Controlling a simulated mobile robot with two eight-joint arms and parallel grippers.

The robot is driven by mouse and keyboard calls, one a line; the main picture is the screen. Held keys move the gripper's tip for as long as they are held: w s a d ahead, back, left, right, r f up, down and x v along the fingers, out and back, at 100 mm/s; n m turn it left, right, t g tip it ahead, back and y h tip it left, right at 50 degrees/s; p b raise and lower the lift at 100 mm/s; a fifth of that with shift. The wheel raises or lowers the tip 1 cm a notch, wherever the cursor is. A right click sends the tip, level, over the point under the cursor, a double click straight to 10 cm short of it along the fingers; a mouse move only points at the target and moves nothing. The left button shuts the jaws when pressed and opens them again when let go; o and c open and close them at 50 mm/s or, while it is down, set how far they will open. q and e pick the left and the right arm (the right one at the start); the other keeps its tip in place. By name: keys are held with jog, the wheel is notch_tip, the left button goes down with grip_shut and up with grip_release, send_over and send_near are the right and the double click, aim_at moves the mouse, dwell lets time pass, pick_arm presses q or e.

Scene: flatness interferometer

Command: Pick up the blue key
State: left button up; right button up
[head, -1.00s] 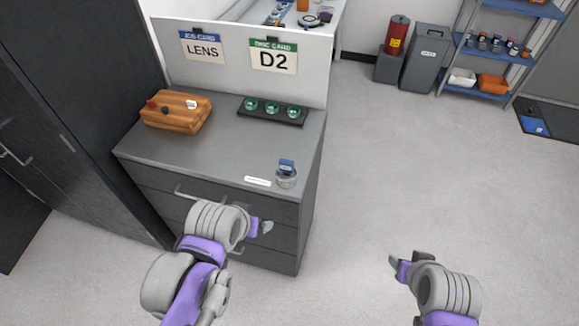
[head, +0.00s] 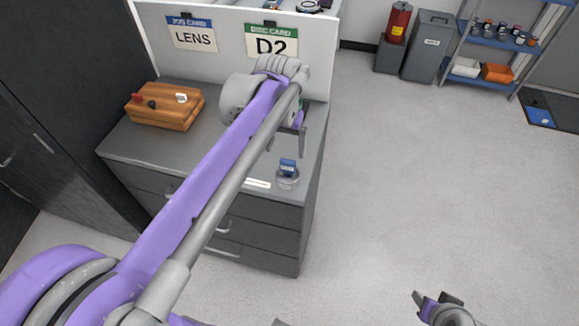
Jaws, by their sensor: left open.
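The blue key (head: 287,168) is a small blue block with a pale label. It stands upright in a clear or grey round holder (head: 288,183) at the front right corner of the grey cabinet top. My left gripper (head: 286,142) is open and empty, fingers pointing down. In the picture it is just above the key, apart from it; its exact height is hard to tell. My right gripper (head: 429,298) is at the bottom right, over the floor and away from the cabinet; its jaw state is unclear.
A wooden block with knobs (head: 165,106) sits at the cabinet's left. My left arm hides most of the tray with green discs. A white panel (head: 228,55) with LENS and D2 cards stands behind. A drawer cabinet (head: 262,240) is below. Floor at right is clear.

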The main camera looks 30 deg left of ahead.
aim_at(288, 161)
pick_arm(q)
jog(key=f, duration=0.5)
jog(key=shift+w+d+f, duration=0.15)
jog(key=shift+d+f, duration=0.2)
jog(key=shift+f, duration=0.05)
jog(key=shift+c, duration=0.2)
grip_shut()
